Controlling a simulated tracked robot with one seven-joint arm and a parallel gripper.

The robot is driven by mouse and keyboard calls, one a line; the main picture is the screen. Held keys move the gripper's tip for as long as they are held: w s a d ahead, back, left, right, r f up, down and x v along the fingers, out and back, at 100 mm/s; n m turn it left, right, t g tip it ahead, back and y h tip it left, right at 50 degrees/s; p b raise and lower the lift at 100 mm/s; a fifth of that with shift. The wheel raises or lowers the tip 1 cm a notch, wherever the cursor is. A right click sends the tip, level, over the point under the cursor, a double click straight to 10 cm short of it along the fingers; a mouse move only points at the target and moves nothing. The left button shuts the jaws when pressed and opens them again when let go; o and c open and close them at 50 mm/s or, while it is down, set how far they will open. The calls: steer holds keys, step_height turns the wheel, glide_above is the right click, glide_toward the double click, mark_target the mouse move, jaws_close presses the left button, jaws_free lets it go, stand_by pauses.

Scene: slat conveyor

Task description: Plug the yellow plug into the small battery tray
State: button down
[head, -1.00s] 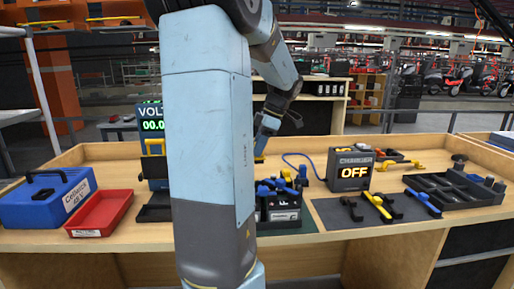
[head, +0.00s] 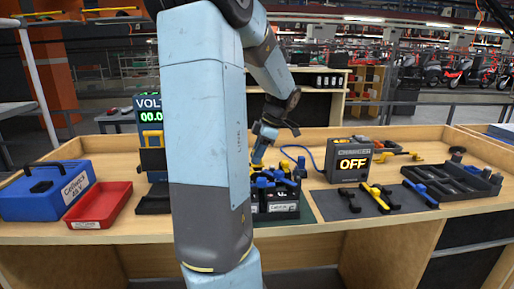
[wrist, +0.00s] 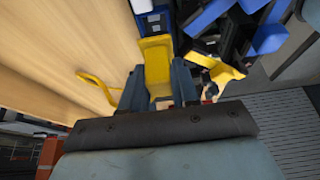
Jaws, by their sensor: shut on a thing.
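My gripper (wrist: 158,88) is shut on the yellow plug (wrist: 157,66), with a dark blue finger on each side of it. A yellow lead (wrist: 94,88) loops out to the left in the wrist view. In the head view the yellow plug (head: 258,155) shows just right of my arm, low over the back of the black battery trays (head: 282,207). Blue and yellow parts stand in these trays. My arm hides their left part, so I cannot tell which is the small one, or whether the plug touches it.
A charger (head: 350,163) reading OFF stands behind the trays with a blue cable. A dark mat (head: 335,208) with clamp-like tools lies to the right, beside a black organiser (head: 460,185). A red bin (head: 100,206) and blue case (head: 45,193) stand left of a voltmeter (head: 150,135).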

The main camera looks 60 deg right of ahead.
steer(key=shift+f, duration=0.6)
steer(key=shift+f, duration=1.05)
stand_by(0.4)
steer(key=c, duration=0.8)
jaws_free()
steer(key=v, duration=1.3)
steer(key=shift+d+r, duration=0.1)
steer(key=shift+r, duration=0.25)
